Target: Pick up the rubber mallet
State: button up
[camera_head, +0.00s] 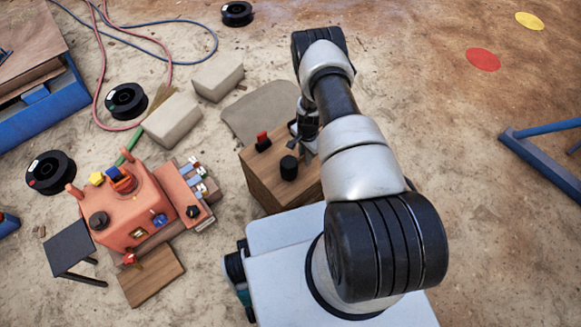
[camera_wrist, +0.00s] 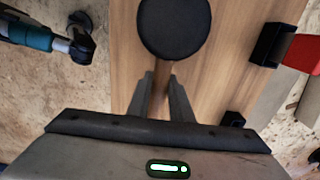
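The rubber mallet has a round black head (camera_head: 288,168) over the top of a wooden box in the head view. In the wrist view its black head (camera_wrist: 174,28) is at the top, and its wooden handle (camera_wrist: 161,78) runs down between the two grey fingers of my gripper (camera_wrist: 161,90). The fingers lie close along both sides of the handle and look shut on it. The lower handle is hidden behind the gripper. In the head view my gripper is mostly hidden by my arm. I cannot tell whether the mallet touches the box.
The wooden box (camera_head: 262,185) also carries a red-handled item (camera_head: 263,140) beside the mallet. A teal power tool (camera_wrist: 38,38) lies left of the box. The floor at right is mostly clear.

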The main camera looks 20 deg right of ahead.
grip_shut()
jog(key=shift+r, duration=0.1)
